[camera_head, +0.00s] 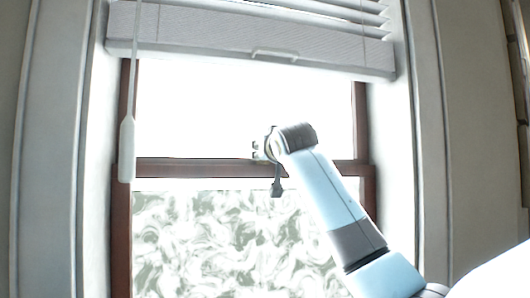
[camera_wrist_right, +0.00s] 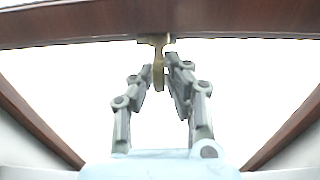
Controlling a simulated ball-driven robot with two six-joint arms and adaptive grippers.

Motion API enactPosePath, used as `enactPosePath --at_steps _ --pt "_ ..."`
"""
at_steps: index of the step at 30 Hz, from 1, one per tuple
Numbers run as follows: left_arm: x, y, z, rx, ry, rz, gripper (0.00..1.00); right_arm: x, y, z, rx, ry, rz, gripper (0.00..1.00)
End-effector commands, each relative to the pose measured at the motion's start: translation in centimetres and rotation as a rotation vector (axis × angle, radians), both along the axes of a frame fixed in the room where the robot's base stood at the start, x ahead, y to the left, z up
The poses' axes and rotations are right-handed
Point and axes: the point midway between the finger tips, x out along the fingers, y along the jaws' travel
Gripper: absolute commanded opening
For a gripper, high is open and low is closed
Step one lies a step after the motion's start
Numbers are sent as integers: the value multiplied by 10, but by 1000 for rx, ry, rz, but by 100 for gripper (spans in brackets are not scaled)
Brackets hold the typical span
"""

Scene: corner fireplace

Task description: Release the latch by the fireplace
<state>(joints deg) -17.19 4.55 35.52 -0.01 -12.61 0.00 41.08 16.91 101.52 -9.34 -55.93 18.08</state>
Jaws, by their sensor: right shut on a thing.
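The latch is a small brass piece (camera_wrist_right: 158,68) on the underside of the dark wooden window rail (camera_wrist_right: 90,22) in the right wrist view. My right gripper (camera_wrist_right: 166,75) reaches up to the rail, and its two fingers are shut on the latch from both sides. In the head view my right arm comes in from the lower right, and its wrist is in front of the window's middle rail (camera_head: 200,168). The wrist hides the latch and most of the gripper there. My left gripper is not in view.
A pale blind (camera_head: 200,38) hangs raised over the window top, with a white wand (camera_head: 127,150) at the left. The lower pane (camera_head: 200,240) has a swirled pattern. White frame sides and walls flank the window. The space left of my arm is free.

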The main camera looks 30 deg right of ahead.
Motion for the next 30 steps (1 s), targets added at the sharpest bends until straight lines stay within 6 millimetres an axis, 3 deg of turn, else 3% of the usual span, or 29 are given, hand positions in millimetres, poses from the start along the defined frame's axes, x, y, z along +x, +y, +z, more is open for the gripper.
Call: enactPosePath --at_steps 1,2,7,17,20,30 --pt "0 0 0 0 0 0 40 0 0 -1 0 2 0 0" --pt "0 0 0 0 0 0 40 0 0 -1 -1 1 0 12" --pt "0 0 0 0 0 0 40 0 0 -1 -1 1 1 34" --pt "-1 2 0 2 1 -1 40 -4 2 0 -1 0 2 34" --pt "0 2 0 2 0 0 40 -17 6 0 -1 -1 2 34" --pt "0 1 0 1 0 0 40 -86 30 -1 -1 -1 3 34"
